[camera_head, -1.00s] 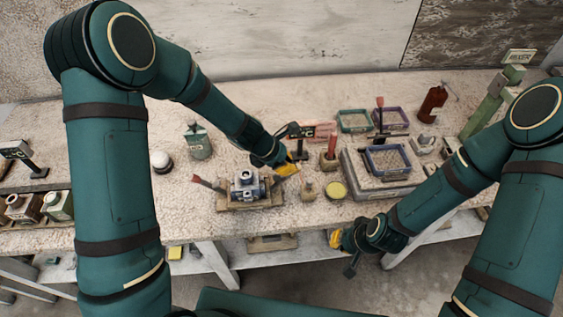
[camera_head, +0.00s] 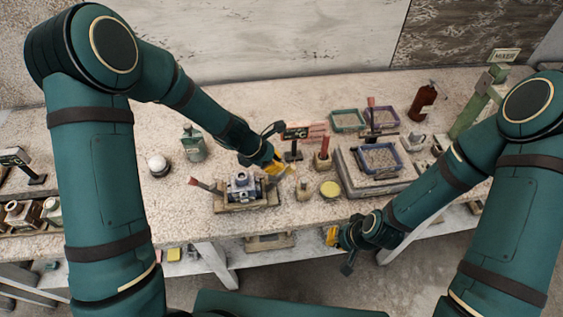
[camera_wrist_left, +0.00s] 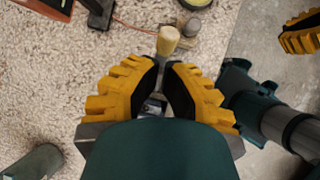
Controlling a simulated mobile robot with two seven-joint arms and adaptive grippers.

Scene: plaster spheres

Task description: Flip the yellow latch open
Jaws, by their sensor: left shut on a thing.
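A blue-grey clamp-like device (camera_head: 241,187) sits on a wooden base near the table's front edge. The yellow latch (camera_wrist_left: 168,38) shows in the left wrist view as a pale yellow knob on a grey stem. My left gripper (camera_head: 278,170) is at the device's right side, and in the left wrist view (camera_wrist_left: 164,68) its yellow fingers are closed around the stem below the knob. The fingers hide most of the device there. My right gripper (camera_head: 333,237) hangs in front of the table edge, away from the device; its jaw opening is too small to judge.
A red-handled lever (camera_head: 206,187) sticks out at the device's left. A small bottle (camera_head: 304,190), a round yellow-topped jar (camera_head: 330,189) and a block with a red stick (camera_head: 323,160) stand close on the right. A sand tray (camera_head: 378,160) is further right.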

